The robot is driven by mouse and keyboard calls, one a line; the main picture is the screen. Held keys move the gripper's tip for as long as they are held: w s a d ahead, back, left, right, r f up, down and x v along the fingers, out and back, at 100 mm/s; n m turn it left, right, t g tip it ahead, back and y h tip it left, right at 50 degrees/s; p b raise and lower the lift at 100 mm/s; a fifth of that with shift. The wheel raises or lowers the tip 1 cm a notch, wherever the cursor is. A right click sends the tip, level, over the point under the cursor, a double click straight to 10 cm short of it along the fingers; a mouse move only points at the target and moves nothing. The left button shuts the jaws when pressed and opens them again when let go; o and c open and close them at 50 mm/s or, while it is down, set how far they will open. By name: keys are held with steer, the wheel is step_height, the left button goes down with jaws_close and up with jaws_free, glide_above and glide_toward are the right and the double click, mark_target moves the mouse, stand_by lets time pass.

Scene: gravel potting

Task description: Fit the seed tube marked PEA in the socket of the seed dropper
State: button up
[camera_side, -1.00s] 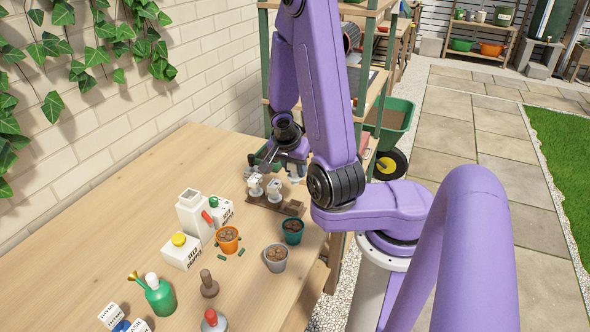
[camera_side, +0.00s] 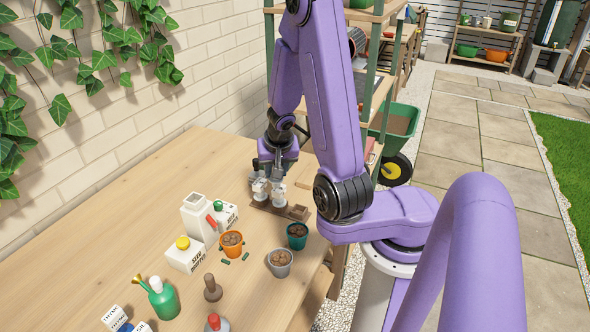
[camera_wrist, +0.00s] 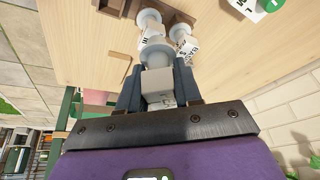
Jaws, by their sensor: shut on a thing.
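My gripper (camera_side: 271,182) is down at the brown tube rack (camera_side: 296,212). In the wrist view my gripper (camera_wrist: 157,82) is shut on a pale grey-white seed tube (camera_wrist: 157,84) with a domed end.
An orange pot (camera_side: 231,244), a grey pot (camera_side: 280,263) and a teal pot (camera_side: 297,236) stand between rack and front edge. The table's left middle is clear.

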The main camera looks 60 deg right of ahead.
steer(key=w+a+r+n+t+y, duration=0.1)
steer(key=w+a+r+n+y, duration=0.2)
steer(key=w+a+r+n, duration=0.35)
steer(key=w+a+r+n+y, duration=0.3)
steer(key=w+a+n, duration=0.4)
steer(key=a+n, duration=0.35)
steer(key=shift+s+a+f, duration=0.1)
steer(key=shift+f, duration=0.95)
steer(key=shift+s+a+f, duration=0.1)
steer(key=shift+f, duration=0.95)
steer(key=shift+f, duration=1.45)
stand_by(0.6)
steer(key=o, duration=1.4)
steer(key=shift+r, duration=0.1)
steer(key=shift+r, duration=3.45)
